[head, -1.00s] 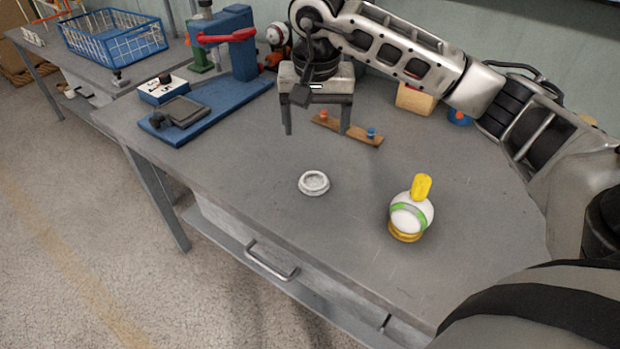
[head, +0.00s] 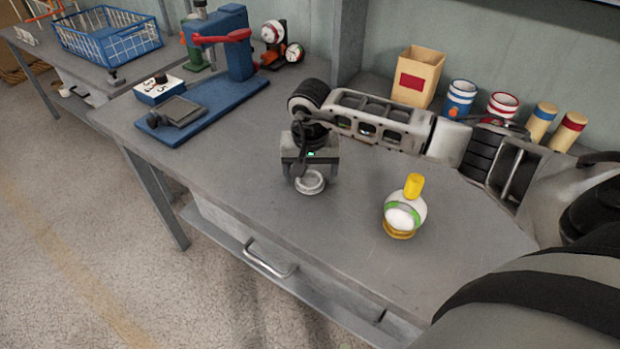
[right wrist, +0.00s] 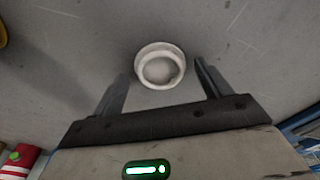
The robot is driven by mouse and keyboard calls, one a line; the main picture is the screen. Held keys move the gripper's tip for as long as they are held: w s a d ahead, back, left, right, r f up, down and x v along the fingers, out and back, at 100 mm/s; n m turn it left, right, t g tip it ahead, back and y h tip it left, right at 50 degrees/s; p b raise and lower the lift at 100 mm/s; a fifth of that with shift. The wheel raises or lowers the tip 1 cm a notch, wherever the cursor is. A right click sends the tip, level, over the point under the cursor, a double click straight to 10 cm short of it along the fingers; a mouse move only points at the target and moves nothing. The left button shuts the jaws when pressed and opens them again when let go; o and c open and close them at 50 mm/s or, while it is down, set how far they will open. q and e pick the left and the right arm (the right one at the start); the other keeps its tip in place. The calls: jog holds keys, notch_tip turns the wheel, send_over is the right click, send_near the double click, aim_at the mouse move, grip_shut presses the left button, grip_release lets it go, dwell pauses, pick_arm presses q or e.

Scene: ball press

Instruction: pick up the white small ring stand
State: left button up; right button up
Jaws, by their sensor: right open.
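The white small ring stand (head: 310,182) lies flat on the grey table near its front edge, in the head view. My right gripper (head: 309,178) is low over it, pointing down, and partly covers it there. In the right wrist view the ring stand (right wrist: 160,66) shows whole, between and slightly beyond the tips of the two spread fingers. The right gripper (right wrist: 158,78) is open and holds nothing; I see a gap on both sides of the ring. My left gripper is in neither view.
A white ball with a green band and yellow peg (head: 404,213) sits on a yellow base to the right. A blue press (head: 228,55) and a dial box (head: 159,89) stand at the left. A tan box (head: 418,77) and several cylinders stand at the back right.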

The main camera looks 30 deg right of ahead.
jog(key=shift+f, duration=0.25)
jog(key=c, duration=1)
jog(key=shift+o, duration=0.2)
jog(key=shift+r, duration=0.1)
